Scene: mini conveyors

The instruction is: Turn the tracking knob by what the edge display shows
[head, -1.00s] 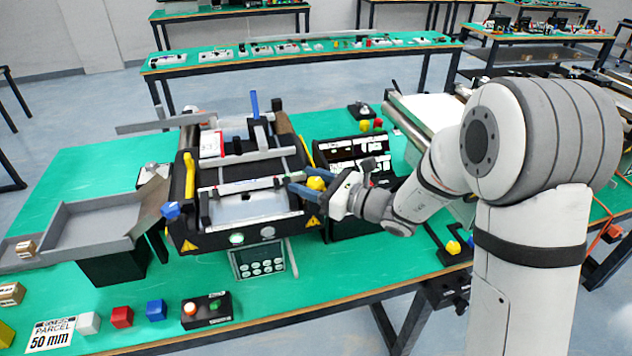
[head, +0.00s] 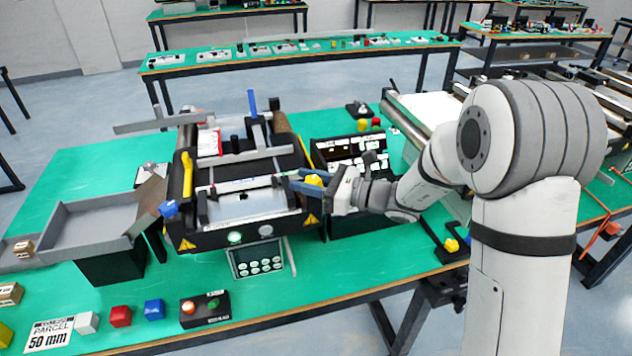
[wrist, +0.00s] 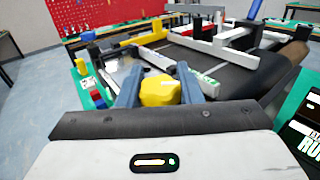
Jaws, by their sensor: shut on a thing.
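The yellow tracking knob (head: 313,180) sits at the right side of the small conveyor (head: 240,205). My gripper (head: 306,182) reaches it from the right, and its blue fingers are shut on it. In the wrist view, the knob (wrist: 160,91) is a faceted yellow block between the two blue fingertips (wrist: 159,88). The fingers cover its sides. I cannot make out a separate edge display.
A grey tray chute (head: 90,220) lies left of the conveyor. Red (head: 121,316) and blue (head: 154,309) cubes and a button box (head: 205,309) lie at the front left. Green table is clear at front centre.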

